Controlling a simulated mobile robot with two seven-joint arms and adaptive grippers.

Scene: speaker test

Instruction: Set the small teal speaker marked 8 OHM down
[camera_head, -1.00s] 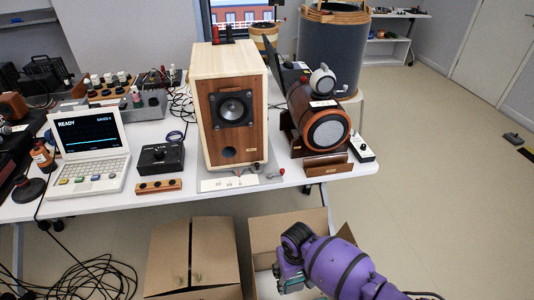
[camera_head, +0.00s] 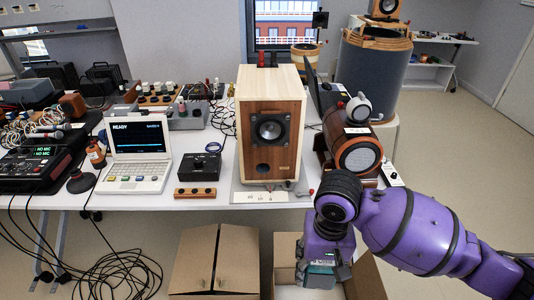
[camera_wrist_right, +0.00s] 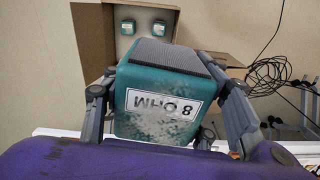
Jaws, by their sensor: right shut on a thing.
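The small teal speaker (camera_wrist_right: 160,95) has a dark grille top and a white label reading 8 OHM, upside down in the right wrist view. It also shows partly in the head view (camera_head: 320,276), low in front of the table. My right gripper (camera_wrist_right: 165,100) has its fingers on both sides of the speaker and is shut on it. In the head view the right gripper (camera_head: 325,262) points down over the open cardboard box (camera_head: 287,246). My left gripper is not in view.
Two small teal things (camera_wrist_right: 143,28) sit in a cardboard box (camera_wrist_right: 90,40) in the wrist view. Another cardboard box (camera_head: 205,262) stands left of the open one. The white table (camera_head: 215,196) holds a large wooden speaker (camera_head: 270,130) and a laptop (camera_head: 138,155). Cables (camera_head: 120,265) lie on the floor.

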